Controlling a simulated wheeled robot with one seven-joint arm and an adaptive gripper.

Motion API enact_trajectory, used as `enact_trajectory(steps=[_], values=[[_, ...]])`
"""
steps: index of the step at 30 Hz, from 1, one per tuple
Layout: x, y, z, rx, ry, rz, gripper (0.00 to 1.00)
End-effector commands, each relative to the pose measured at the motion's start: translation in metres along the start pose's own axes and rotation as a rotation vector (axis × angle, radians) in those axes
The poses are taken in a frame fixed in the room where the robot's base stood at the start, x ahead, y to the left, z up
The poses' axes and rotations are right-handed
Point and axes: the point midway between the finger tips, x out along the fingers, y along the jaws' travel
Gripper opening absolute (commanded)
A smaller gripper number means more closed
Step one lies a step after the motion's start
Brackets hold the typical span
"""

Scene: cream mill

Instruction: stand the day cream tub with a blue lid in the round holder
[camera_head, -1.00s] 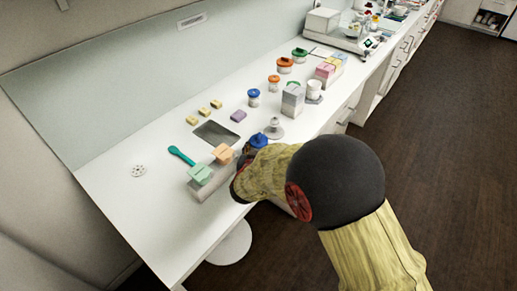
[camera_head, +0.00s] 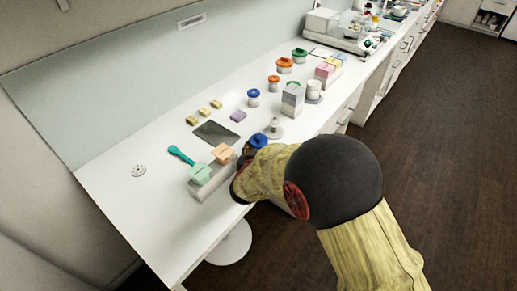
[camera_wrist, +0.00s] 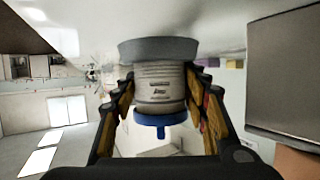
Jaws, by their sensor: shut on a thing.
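The day cream tub (camera_wrist: 160,84) is between the fingers of my gripper (camera_wrist: 162,92) in the wrist view, its printed label facing the camera. Its blue lid (camera_wrist: 162,120) with a small knob is at the lower end in that inverted-looking view. The lid also shows in the head view (camera_head: 258,140), just past my wrist. A wide grey round rim (camera_wrist: 158,49), apparently the round holder, is at the tub's other end. The tub meets or overlaps this rim; I cannot tell how deeply it sits. In the head view my arm hides the holder and my fingertips.
A dark flat plate (camera_head: 216,133), a grey knobbed stand (camera_head: 276,129) and another blue-lidded tub (camera_head: 254,97) are nearby. The counter's near-left end is mostly clear.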

Motion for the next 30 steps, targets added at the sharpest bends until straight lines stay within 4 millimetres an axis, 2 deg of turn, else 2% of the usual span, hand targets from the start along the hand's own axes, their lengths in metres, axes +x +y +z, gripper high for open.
enact_trajectory(steps=[1,27,28,30], values=[[0.0004,0.0044,0.0213,-0.016,-0.033,0.004,0.09],[0.0034,0.0051,0.0295,-0.016,-0.033,0.005,0.09],[0.0034,0.0051,0.0296,-0.016,-0.033,0.005,0.45],[0.0034,0.0052,0.0296,-0.015,-0.033,0.005,0.49]])
